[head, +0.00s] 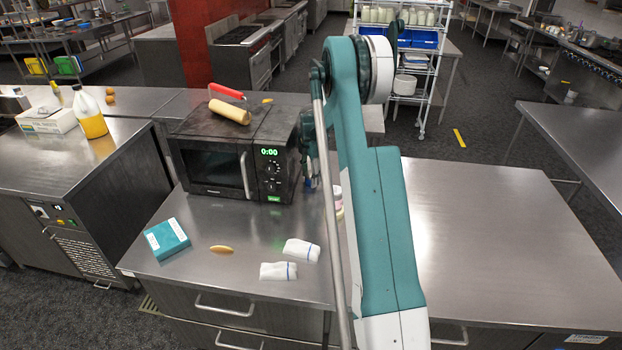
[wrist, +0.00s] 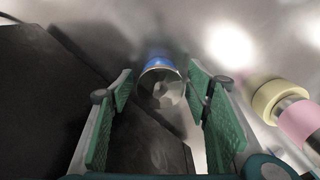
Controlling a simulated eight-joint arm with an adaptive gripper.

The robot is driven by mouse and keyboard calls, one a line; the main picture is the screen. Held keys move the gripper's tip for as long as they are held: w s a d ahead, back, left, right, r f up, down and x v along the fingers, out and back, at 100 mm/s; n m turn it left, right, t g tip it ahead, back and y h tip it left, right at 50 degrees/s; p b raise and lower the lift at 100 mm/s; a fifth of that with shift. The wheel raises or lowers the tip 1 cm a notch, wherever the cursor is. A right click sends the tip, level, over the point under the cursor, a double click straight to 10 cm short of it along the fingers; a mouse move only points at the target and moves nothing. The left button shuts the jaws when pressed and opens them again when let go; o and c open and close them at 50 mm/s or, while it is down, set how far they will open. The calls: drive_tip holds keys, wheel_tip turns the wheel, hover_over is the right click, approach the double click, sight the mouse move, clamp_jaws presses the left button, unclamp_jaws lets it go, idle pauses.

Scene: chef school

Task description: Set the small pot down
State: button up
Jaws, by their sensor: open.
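My gripper (wrist: 160,84) is open in the wrist view, with its two green pads apart. Between and just past the fingertips is a small round thing (wrist: 161,86) with a shiny, faceted grey face and a blue band behind it. It may be the small pot, but I cannot tell for sure. A gap shows on both sides of it, and the pads do not appear to grip it. It seems to be at the steel counter. In the head view my arm hides most of this spot, beside the microwave's right side.
The black microwave (head: 215,165) carries a rolling pin (head: 229,111). A yellow roll (wrist: 270,97) and a pink one (wrist: 298,122) lie right of my gripper. A teal box (head: 167,239) and white cloths (head: 279,271) lie at front left. The right counter (head: 490,240) is clear.

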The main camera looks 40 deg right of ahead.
wheel_tip(320, 180, up, 11)
drive_tip(key=shift+r, duration=0.1)
idle(0.4)
